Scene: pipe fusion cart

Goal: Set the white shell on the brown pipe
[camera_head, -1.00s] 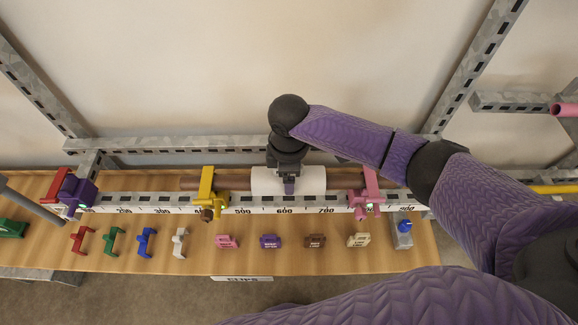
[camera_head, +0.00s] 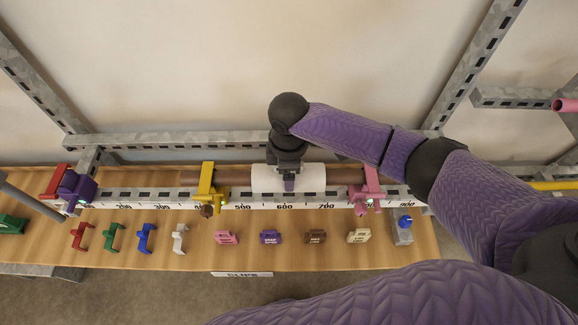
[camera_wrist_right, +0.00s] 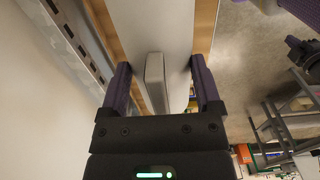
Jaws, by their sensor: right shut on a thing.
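The white shell (camera_head: 308,178) lies lengthwise along the brown pipe (camera_head: 237,177), between the yellow clamp (camera_head: 207,187) and the pink clamp (camera_head: 370,187). Pipe shows on both sides of it; whether the shell is fully seated I cannot tell. My right gripper (camera_head: 289,184) comes down over the shell's middle. In the right wrist view my right gripper (camera_wrist_right: 160,82) has one finger on each side of the white shell (camera_wrist_right: 145,30), with a grey raised strip between them. My left gripper is not in view.
A numbered scale rail (camera_head: 260,206) runs in front of the pipe. Several coloured clips lie on the wooden board, such as the red clip (camera_head: 82,236) and purple clip (camera_head: 270,237). A grey block with a blue knob (camera_head: 403,229) stands right. A metal frame (camera_head: 180,145) stands behind.

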